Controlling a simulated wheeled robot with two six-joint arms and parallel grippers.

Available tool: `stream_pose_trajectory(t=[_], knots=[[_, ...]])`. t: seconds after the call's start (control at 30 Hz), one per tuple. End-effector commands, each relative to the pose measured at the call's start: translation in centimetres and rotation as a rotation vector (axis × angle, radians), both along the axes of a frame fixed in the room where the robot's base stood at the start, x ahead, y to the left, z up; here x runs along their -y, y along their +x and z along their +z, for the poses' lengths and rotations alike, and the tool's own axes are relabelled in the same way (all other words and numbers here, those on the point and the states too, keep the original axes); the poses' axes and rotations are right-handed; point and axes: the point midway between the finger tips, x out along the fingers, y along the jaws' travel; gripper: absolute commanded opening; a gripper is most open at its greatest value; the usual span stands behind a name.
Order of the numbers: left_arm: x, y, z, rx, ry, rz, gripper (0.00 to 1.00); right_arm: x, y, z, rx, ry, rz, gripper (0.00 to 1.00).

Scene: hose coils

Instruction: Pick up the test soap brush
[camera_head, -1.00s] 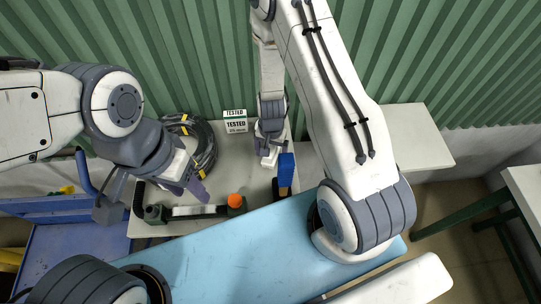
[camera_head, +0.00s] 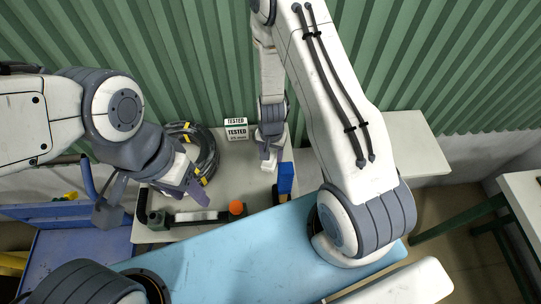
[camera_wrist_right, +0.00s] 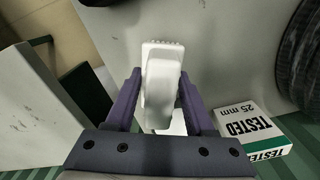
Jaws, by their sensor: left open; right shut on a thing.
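The soap brush is a white piece with a rounded handle and a row of bristle tips (camera_wrist_right: 161,85) in the right wrist view. My right gripper (camera_wrist_right: 160,103) is shut on it, one purple finger on each side. In the head view this gripper (camera_head: 268,152) is above the back part of the table, and the white brush (camera_head: 268,164) shows small at its fingers. My left gripper (camera_head: 190,187) is open above the left part of the table, near a dark green tool with a white middle (camera_head: 195,216).
A black hose coil (camera_head: 205,155) with yellow bands lies at the back left. A "TESTED" box (camera_head: 237,130) stands in front of the green corrugated wall, also in the wrist view (camera_wrist_right: 252,130).

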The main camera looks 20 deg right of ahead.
Motion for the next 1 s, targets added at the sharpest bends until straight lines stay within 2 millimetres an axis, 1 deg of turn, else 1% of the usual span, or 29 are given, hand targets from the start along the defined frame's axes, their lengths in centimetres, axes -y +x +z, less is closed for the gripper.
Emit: stream_pose_trajectory(t=[0.03,0.13,0.17,0.2,0.3,0.43,0.6,0.73,0.8,1.0], knots=[[0.0,0.0,1.1,0.0,0.0,-0.001,0.5,0.0,0.0,1.2,0.0,0.0,0.0,0.0],[0.0,0.0,2.3,0.0,0.0,-0.003,0.5,0.0,0.0,2.4,0.0,0.0,0.0,0.0],[0.0,0.0,2.1,0.001,-0.001,-0.003,0.5,0.1,-0.1,2.3,0.0,0.0,-0.001,0.0],[0.0,0.0,0.9,0.001,-0.001,-0.003,0.5,0.7,-0.6,2.0,0.001,0.0,-0.004,0.0],[0.0,0.0,-0.1,-0.001,0.001,-0.001,0.5,1.8,-1.8,2.8,0.002,0.0,-0.004,0.0],[0.0,0.0,-0.6,0.0,0.0,0.0,0.5,3.3,-3.5,4.4,0.002,0.0,-0.006,0.0],[0.0,0.0,-0.6,0.0,0.0,0.001,0.5,5.3,-5.6,6.4,0.002,0.0,-0.005,0.0],[0.0,0.0,-0.5,0.0,0.0,0.001,0.5,6.5,-6.9,7.4,0.001,0.0,-0.005,0.0],[0.0,0.0,0.0,0.0,0.0,0.001,0.5,7.0,-7.5,8.1,-0.001,-0.001,-0.003,0.0],[0.0,0.0,0.4,0.0,0.0,0.0,0.5,7.8,-8.4,8.7,-0.002,-0.001,-0.001,0.0]])
